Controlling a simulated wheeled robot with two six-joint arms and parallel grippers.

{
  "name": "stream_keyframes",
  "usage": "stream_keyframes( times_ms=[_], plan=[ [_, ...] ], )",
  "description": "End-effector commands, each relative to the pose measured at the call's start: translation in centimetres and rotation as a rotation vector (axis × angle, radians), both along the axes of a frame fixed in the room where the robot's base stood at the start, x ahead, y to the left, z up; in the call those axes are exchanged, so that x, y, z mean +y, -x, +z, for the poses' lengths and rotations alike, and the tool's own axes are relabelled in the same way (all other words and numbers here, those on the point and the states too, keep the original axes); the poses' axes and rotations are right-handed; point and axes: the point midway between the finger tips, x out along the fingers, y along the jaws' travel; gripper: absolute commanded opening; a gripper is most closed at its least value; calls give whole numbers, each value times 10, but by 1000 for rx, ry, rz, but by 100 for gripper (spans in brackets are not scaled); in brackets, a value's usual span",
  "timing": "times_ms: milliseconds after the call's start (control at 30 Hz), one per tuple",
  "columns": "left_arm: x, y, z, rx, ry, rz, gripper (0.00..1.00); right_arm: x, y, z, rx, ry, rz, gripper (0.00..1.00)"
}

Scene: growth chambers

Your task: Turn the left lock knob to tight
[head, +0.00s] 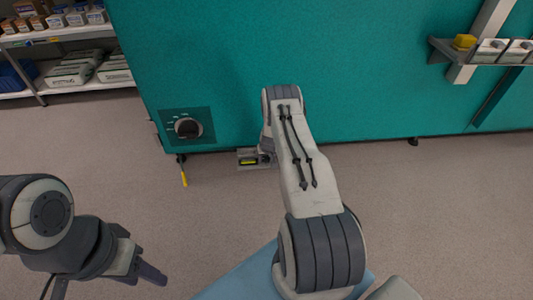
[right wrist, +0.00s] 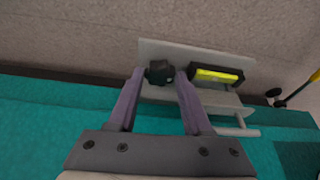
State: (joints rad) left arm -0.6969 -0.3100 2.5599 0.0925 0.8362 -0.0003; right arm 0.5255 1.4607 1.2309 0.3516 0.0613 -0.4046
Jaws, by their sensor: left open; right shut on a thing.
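A dark, lobed knob (right wrist: 160,72) sits on a pale grey bracket (right wrist: 190,49) with a yellow level vial (right wrist: 217,75), in the right wrist view. My right gripper (right wrist: 159,80) has its two purple fingers on either side of the knob and is shut on it. In the head view the bracket (head: 245,165) is low on the teal chamber, and my own right arm covers much of the right gripper and the knob. I cannot tell how far the knob is turned. My left gripper (head: 148,268) is open and empty above the floor at lower left.
The teal chamber wall (head: 330,70) fills the back. A round dial (head: 188,128) and a yellow-tipped lever (head: 183,175) are left of the bracket. A stocked shelf (head: 75,35) stands at far left, and a small wall rack (head: 480,55) is at upper right. The floor between is clear.

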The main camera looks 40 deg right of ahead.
Motion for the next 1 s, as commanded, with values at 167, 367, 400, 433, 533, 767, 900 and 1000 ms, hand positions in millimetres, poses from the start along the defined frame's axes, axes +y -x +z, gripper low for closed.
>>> stream_keyframes(
  times_ms=[167,367,400,433,533,767,900,1000],
  plan=[
    [0,0,3,0,0,0,50,-2,1,0,-3,1,-8,0],
    [0,0,3,0,0,0,50,-1,1,0,-2,1,-9,0],
    [0,0,3,0,0,0,50,-1,1,0,-2,1,-9,0],
    [0,0,3,0,0,0,50,-1,1,0,-2,1,-9,0],
    [0,0,3,0,0,0,50,-1,1,0,-1,0,-9,80],
    [0,0,3,0,0,0,50,2,-1,0,-1,-1,-4,80],
    [0,0,3,0,0,0,50,3,-1,0,0,-1,-3,80],
    [0,0,3,0,0,0,50,3,-1,0,0,-2,-1,80]
  ],
)
